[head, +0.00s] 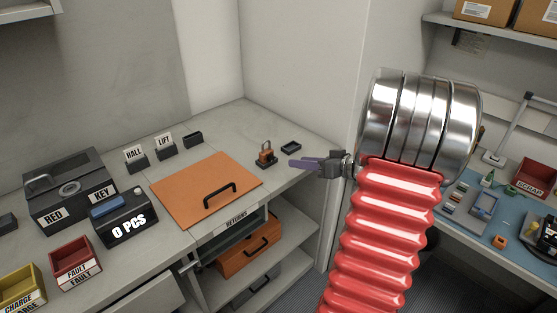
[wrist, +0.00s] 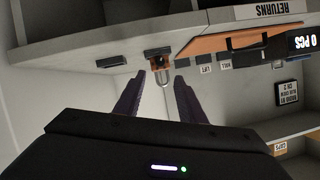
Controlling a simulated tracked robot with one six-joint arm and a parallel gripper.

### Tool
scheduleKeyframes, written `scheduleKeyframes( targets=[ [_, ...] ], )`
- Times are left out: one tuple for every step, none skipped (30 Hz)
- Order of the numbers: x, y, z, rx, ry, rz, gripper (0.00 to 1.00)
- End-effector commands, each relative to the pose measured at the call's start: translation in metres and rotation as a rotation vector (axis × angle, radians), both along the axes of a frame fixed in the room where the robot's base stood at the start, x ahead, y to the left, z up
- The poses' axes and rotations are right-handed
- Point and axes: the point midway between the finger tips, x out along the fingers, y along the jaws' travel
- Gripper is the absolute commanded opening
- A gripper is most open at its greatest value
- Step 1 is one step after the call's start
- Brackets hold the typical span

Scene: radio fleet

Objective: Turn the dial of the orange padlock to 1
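The orange padlock (head: 266,154) stands upright on a small dark base at the right end of the grey counter (head: 160,225). In the upside-down wrist view the padlock (wrist: 158,63) shows its orange body and metal shackle ahead, between the fingers in the picture. Its dial digits are too small to read. My gripper (head: 293,163) is just right of the padlock in the head view, apart from it. In the wrist view its two purple fingers (wrist: 157,88) are spread, with nothing between them.
A small black tray (head: 291,147) lies right of the padlock. An orange panel with a black handle (head: 200,195) lies to the left. HALL (head: 136,160) and LIFT (head: 166,146) signs stand behind it. A wall rises behind the counter.

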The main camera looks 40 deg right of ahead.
Motion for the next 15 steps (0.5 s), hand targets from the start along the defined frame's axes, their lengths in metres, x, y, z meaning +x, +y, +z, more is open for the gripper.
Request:
scheduleKeyframes(
  targets=[
    [0.008, 0.002, -0.003, 0.001, 0.0, 0.003, 0.36],
    [0.012, 0.003, -0.005, 0.002, 0.0, 0.004, 0.36],
    [0.018, 0.004, -0.007, 0.002, 0.0, 0.004, 0.36],
    [0.023, 0.005, -0.009, 0.001, 0.0, 0.003, 0.36],
    [0.027, 0.005, -0.011, 0.001, 0.001, 0.003, 0.36],
    [0.033, 0.006, -0.013, 0.001, 0.001, 0.005, 0.36],
    [0.037, 0.007, -0.015, 0.001, 0.0, 0.004, 0.36],
    [0.041, 0.007, -0.016, 0.002, 0.0, 0.004, 0.36],
    [0.047, 0.008, -0.019, 0.001, 0.001, 0.005, 0.36],
    [0.051, 0.009, -0.02, 0.0, 0.001, 0.004, 0.36],
    [0.055, 0.01, -0.022, 0.0, 0.0, 0.003, 0.36],
    [0.061, 0.011, -0.024, 0.001, 0.0, 0.003, 0.36],
    [0.065, 0.012, -0.026, 0.002, 0.001, 0.004, 0.36],
    [0.07, 0.012, -0.028, 0.002, 0.001, 0.004, 0.36],
    [0.075, 0.013, -0.029, 0.001, 0.0, 0.003, 0.36]
  ],
)
